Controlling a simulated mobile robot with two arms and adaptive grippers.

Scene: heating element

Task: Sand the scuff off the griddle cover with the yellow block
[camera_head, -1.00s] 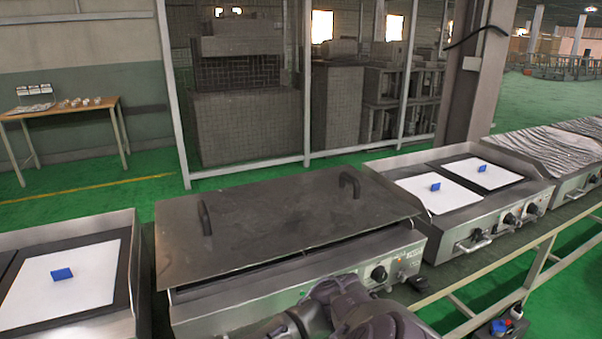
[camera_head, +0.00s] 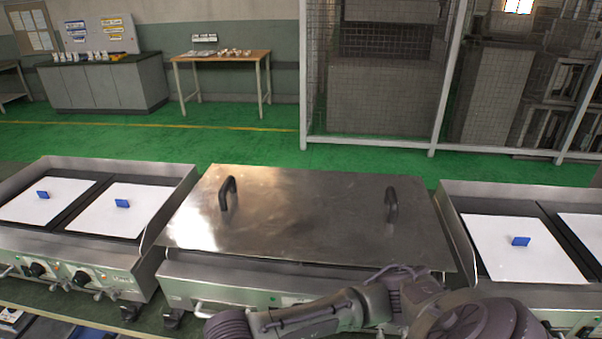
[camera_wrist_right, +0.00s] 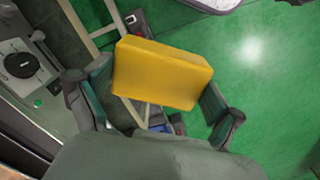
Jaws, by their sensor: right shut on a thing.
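The griddle cover (camera_head: 300,225) is a wide steel plate with two black handles (camera_head: 391,205), lying over the middle griddle in the head view. Its surface shows smudgy, uneven shading and a bright glare at the back left; I cannot tell the scuff from these. My right gripper (camera_wrist_right: 158,88) is shut on the yellow block (camera_wrist_right: 163,73) in the right wrist view, with one finger on each side of it. The block is held over the green floor, clear of the cover. My right arm crosses the cover's front right edge in the head view. My left gripper is in neither view.
Griddles with white sheets and small blue pieces stand left (camera_head: 122,204) and right (camera_head: 520,242) of the covered one. A mesh fence (camera_head: 380,100) and a wooden table (camera_head: 222,57) stand behind, across green floor. In the wrist view, a control knob (camera_wrist_right: 19,65) shows at left.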

